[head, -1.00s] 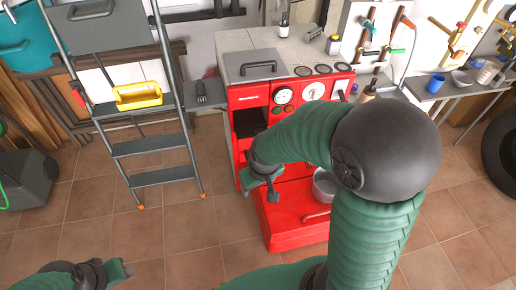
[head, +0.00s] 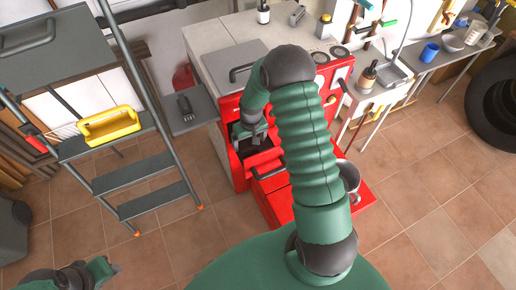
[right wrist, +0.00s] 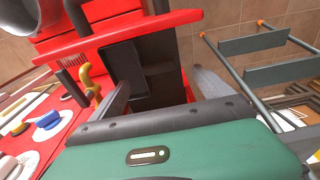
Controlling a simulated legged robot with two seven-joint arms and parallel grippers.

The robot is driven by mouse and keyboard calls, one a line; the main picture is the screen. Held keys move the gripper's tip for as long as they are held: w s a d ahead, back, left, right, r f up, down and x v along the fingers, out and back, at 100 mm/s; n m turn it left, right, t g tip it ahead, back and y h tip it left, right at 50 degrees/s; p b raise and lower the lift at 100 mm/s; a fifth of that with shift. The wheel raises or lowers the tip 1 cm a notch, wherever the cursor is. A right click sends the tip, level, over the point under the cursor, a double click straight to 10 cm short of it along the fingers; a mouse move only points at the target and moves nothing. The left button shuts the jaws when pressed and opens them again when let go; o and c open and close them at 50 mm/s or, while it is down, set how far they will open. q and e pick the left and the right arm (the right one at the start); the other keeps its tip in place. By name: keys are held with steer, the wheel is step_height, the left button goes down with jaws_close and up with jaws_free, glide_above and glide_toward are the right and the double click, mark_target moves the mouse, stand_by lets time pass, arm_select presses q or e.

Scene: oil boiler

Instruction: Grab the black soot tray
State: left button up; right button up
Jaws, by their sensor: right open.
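The red boiler (head: 290,165) stands ahead of me with a dark opening in its front. A black tray-like part (head: 258,146) shows inside that opening, partly covered by my right gripper. My right gripper (head: 249,134) is open at the opening. In the right wrist view its two fingers (right wrist: 165,92) are apart, with the dark part (right wrist: 128,72) beyond and between them. I cannot tell whether they touch it. My left gripper (head: 98,270) is low at the left, away from the boiler; its jaws are too unclear to read.
A ladder (head: 150,165) with a yellow caddy (head: 108,126) stands left of the boiler. A grey shelf with a black brush (head: 185,107) is between them. A metal pot (head: 349,176) is at the boiler's right. A side table with cups (head: 430,52) is farther right. The tiled floor in front is clear.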

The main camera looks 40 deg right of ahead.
mark_target(250, 149)
steer(key=f, duration=0.1)
steer(key=d+f, duration=0.1)
steer(key=f, duration=0.1)
steer(key=shift+s, duration=0.15)
steer(key=f, duration=0.1)
steer(key=w+f, duration=0.1)
steer(key=f, duration=0.1)
steer(key=a+f, duration=0.1)
steer(key=f, duration=0.1)
steer(key=shift+w, duration=0.25)
steer(key=shift+d, duration=0.3)
steer(key=shift+d+f, duration=0.2)
steer(key=shift+d, duration=0.05)
steer(key=c, duration=0.4)
steer(key=shift+a+r, duration=0.2)
steer(key=shift+a, duration=0.2)
steer(key=c, duration=1.3)
steer(key=shift+c, duration=0.4)
arm_select(q)
steer(key=shift+s+d, duration=0.2)
steer(key=shift+s, duration=0.05)
arm_select(e)
steer(key=shift+d, duration=0.2)
steer(key=shift+d, duration=0.1)
